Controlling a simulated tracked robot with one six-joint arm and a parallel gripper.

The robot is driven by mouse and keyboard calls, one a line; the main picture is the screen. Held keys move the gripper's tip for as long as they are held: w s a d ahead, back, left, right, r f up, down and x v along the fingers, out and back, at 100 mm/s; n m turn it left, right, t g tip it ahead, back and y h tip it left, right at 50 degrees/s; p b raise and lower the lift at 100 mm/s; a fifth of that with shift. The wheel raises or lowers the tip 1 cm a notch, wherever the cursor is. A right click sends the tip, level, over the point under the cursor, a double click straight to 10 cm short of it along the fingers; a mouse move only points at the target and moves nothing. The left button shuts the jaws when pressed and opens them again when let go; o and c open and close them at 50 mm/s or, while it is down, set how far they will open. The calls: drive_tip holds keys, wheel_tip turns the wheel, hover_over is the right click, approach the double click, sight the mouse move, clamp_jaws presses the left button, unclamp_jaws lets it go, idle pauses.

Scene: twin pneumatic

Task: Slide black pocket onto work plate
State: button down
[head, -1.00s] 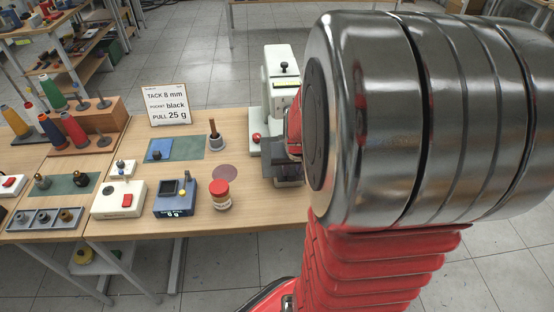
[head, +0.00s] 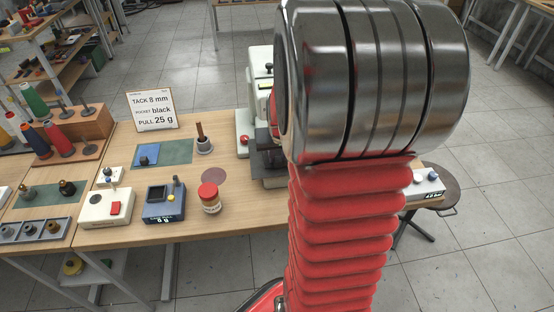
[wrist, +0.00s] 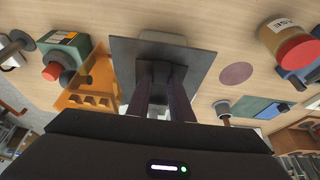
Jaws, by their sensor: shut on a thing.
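My gripper (wrist: 161,88) shows in the wrist view, shut on a small dark piece, which looks like the black pocket (wrist: 160,68). Its edges are hard to tell from the fingertips. A broad dark grey plate (wrist: 195,65), which looks like the work plate, lies just beyond the fingertips. I cannot tell whether pocket and plate touch. In the head view, dark grey blocks (head: 268,160) show at the foot of the pale machine (head: 258,90), partly behind my arm. My gripper and the pocket are hidden there. A sign (head: 152,110) reads TACK 8 mm, POCKET black, PULL 25 g.
A red-lidded jar (head: 209,198), a blue gauge box (head: 164,202) and a white box with a red switch (head: 107,207) stand on the table. An orange slotted holder (wrist: 96,85) lies beside the plate. A purple disc (wrist: 234,73) lies flat on the table.

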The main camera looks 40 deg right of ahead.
drive_tip(key=shift+w+d+f, duration=0.1)
drive_tip(key=shift+w+d, duration=0.3)
drive_tip(key=shift+w, duration=0.15)
drive_tip(key=shift+f, duration=0.35)
drive_tip(key=c, duration=1.5)
unclamp_jaws()
drive_tip(key=v, duration=1.3)
drive_tip(key=shift+s+r, duration=0.2)
drive_tip(key=shift+r, duration=0.1)
